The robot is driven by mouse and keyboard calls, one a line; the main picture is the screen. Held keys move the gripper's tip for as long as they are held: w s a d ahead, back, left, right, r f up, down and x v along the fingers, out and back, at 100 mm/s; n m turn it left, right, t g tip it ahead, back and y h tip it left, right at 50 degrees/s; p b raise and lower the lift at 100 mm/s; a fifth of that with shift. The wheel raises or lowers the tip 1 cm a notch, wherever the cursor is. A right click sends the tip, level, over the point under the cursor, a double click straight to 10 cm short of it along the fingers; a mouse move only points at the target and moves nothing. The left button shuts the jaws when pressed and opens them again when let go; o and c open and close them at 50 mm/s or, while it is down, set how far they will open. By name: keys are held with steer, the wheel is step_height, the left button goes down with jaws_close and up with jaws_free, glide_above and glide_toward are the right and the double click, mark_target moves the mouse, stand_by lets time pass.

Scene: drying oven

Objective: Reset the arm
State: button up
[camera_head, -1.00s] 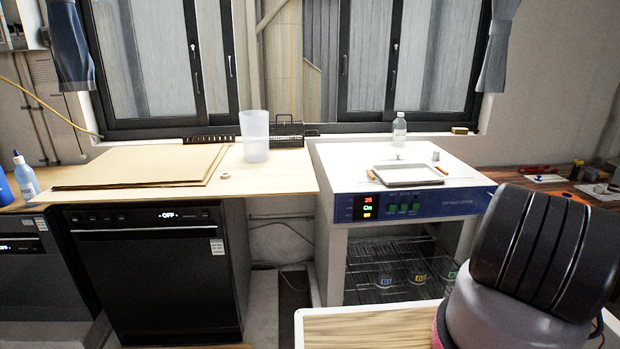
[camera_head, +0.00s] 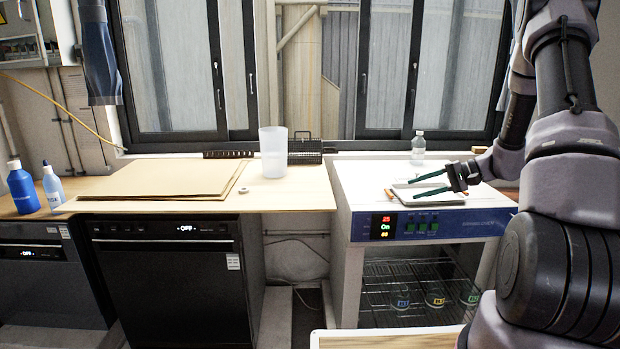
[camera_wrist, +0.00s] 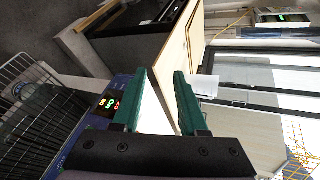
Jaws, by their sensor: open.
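My gripper (camera_head: 431,184) is open and empty, with two green fingers apart, in front of the drying oven's white top in the head view. In the wrist view my gripper (camera_wrist: 160,95) also shows both green fingers spread with nothing between them. The drying oven (camera_head: 470,223) has a blue front panel with a lit display. A shallow tray (camera_head: 440,202) lies on its top, partly hidden behind my gripper. Several labelled beakers (camera_head: 434,297) stand on the wire rack inside the oven. My arm fills the right side of the head view.
A clear bottle (camera_head: 418,147) stands at the back of the oven top. A translucent beaker (camera_head: 273,152) and brown boards (camera_head: 170,173) are on the wooden counter to the left. A wooden-topped surface (camera_head: 390,341) is at the bottom front.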

steer(key=s+a+r+t+h, duration=0.1)
steer(key=s+a+r+h, duration=0.1)
steer(key=s+r, duration=0.6)
steer(key=s+a+r+n+t+h, duration=0.1)
steer(key=s+a+r+h, duration=0.1)
steer(key=s+r+h, duration=0.3)
steer(key=s+a+r+t+h, duration=0.1)
steer(key=s+a+r+h, duration=0.1)
steer(key=s+r, duration=0.9)
steer(key=shift+s+a+r+n+h, duration=0.15)
steer(key=shift+s+a+n+h, duration=0.25)
steer(key=shift+s+h, duration=0.65)
